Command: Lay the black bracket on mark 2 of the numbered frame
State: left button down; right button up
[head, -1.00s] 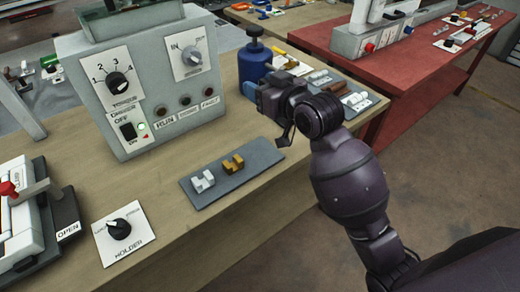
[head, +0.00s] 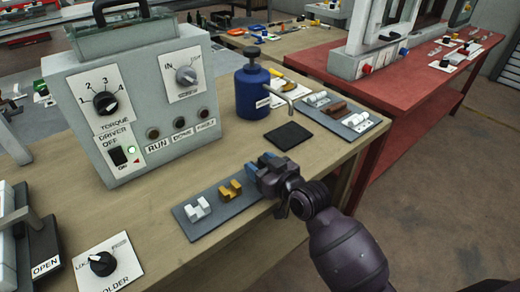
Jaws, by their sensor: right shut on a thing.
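My right gripper (head: 258,168) is over the right end of a small grey tray (head: 216,215), at the bench's front edge. Its blue fingers are shut on a dark piece that I take for the black bracket; the fingers and wrist hide most of it. I cannot tell whether it touches the tray. No numbered frame can be made out. My left gripper is not in view.
A grey control box (head: 135,100) stands behind the tray. A blue pump bottle (head: 253,95), a black pad (head: 288,135) and a tray of parts (head: 362,124) are on the bench further right. A holder knob (head: 102,263) is at front left. Bare wood lies between.

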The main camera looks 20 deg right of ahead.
jog(key=shift+f, duration=1.2)
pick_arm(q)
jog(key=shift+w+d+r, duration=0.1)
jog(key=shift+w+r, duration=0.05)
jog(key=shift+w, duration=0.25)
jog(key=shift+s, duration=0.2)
pick_arm(e)
jog(key=shift+f, duration=0.1)
jog(key=shift+f, duration=0.1)
jog(key=o, duration=0.9)
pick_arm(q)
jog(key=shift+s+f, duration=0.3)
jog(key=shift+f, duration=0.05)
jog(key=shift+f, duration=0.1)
